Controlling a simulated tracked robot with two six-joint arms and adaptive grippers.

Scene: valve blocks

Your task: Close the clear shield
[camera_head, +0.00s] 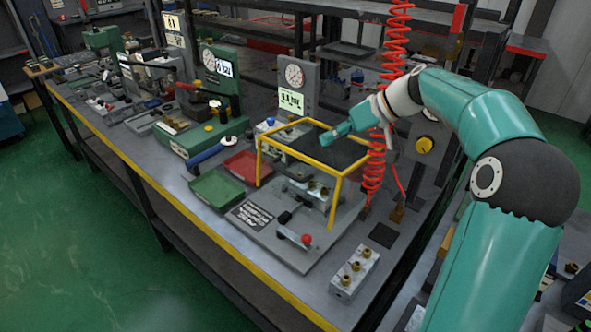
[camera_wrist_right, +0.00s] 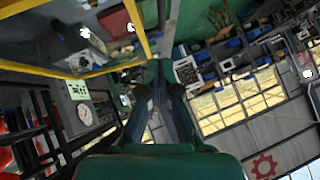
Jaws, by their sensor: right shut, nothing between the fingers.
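The clear shield (camera_head: 297,156) is a see-through cover with a yellow frame, over the fixture on the grey base plate (camera_head: 278,238). Its front yellow posts reach down near the plate; I cannot tell whether they touch it. Metal valve parts (camera_head: 308,190) show beneath it. My right gripper (camera_head: 336,135) is shut and empty at the shield's top, near its back edge; contact is unclear. In the right wrist view, my gripper's fingers (camera_wrist_right: 151,96) show in the middle, and the yellow frame (camera_wrist_right: 138,28) crosses the upper left. My left gripper is out of view.
A gauge stand (camera_head: 295,76) rises behind the shield. Red coiled hose (camera_head: 374,172) hangs beside my right wrist. A red tray (camera_head: 248,166) and green tray (camera_head: 216,188) lie left of the shield. A metal valve block (camera_head: 354,273) sits in front on the bench.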

